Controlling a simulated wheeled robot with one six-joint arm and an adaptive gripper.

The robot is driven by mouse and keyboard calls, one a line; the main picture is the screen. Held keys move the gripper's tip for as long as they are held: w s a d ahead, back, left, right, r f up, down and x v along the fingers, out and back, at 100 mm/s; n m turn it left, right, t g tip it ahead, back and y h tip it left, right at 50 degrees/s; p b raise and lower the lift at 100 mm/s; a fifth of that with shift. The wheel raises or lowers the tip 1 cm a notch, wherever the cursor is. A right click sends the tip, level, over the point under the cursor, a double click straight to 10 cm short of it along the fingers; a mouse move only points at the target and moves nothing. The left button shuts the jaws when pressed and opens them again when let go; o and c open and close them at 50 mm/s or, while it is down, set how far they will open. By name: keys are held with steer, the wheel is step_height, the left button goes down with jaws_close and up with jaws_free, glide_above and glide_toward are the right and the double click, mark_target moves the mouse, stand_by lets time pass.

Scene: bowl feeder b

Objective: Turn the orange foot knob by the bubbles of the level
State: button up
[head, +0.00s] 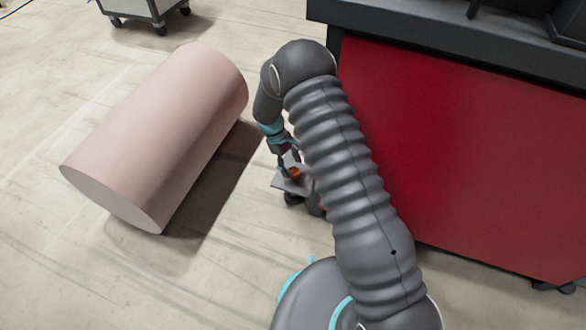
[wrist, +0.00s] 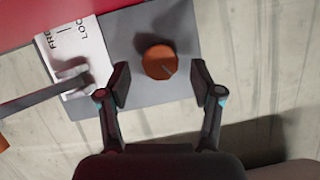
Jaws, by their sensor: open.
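The orange foot knob (wrist: 160,62) is round, with a short line mark on its face, and sits on a grey plate (wrist: 187,92). It also shows small beside my arm in the head view (head: 295,174). My gripper (wrist: 160,84) is open and empty. In the wrist view its fingertips lie left and right of the knob, with a gap on both sides. I cannot tell whether the tips are down at the knob's height. In the head view my gripper (head: 286,162) is above the plate, partly hidden by my arm. No level or bubbles are visible.
A white label (wrist: 88,50) reading "FREE" and "LOC" lies left of the knob. A grey lever (wrist: 42,100) with an orange end crosses it. A red cabinet (head: 460,150) stands right; a large pink cylinder (head: 160,130) lies left on open floor.

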steer(key=v, duration=0.9)
steer(key=shift+r, duration=0.35)
